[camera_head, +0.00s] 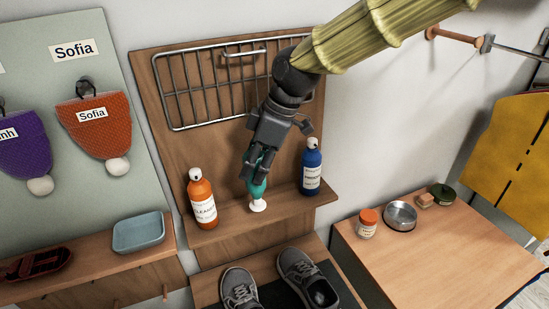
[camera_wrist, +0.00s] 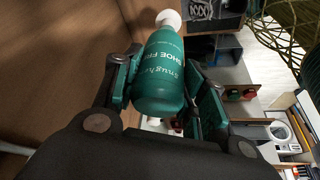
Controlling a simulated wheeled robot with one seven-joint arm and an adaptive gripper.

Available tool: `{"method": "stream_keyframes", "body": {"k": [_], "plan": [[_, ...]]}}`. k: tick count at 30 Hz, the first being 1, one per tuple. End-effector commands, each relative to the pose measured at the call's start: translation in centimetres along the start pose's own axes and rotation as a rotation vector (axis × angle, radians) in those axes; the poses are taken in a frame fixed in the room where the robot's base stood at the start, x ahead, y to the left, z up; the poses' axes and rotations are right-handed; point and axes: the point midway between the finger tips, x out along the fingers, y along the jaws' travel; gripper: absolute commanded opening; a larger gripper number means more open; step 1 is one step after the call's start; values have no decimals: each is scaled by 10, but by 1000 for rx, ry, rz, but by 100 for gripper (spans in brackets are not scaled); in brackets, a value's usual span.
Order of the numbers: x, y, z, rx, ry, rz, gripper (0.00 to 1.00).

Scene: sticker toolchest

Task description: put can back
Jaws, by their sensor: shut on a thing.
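The green can (camera_head: 258,188), marked "SHOE FR...", has a white cap and shows large in the wrist view (camera_wrist: 160,75). My gripper (camera_head: 256,165) is shut on it, with a finger on each side of its body. In the head view the can hangs cap down, slightly tilted, over the small wooden shelf (camera_head: 235,218), between an orange bottle (camera_head: 202,203) and a blue bottle (camera_head: 312,172). Its white cap is at or just above the shelf; I cannot tell whether they touch. My fingers hide part of the can.
A wire rack (camera_head: 205,92) is on the wooden back panel above the shelf. Grey shoes (camera_head: 240,288) stand below it. A wooden table at right holds an orange-lidded jar (camera_head: 367,223) and a metal bowl (camera_head: 400,216). A blue tray (camera_head: 139,233) is at left.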

Motion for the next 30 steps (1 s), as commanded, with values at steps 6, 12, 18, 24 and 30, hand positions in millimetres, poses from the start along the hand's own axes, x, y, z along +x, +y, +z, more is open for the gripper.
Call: {"method": "stream_keyframes", "body": {"k": [6, 12, 18, 24, 30], "plan": [[4, 23, -8, -3, -9, 1, 21], [11, 29, -17, -4, -17, 2, 21], [23, 34, -3, -3, -14, -1, 21], [34, 37, 14, -1, -5, 3, 21], [36, 36, 12, -3, -6, 3, 21]]}}
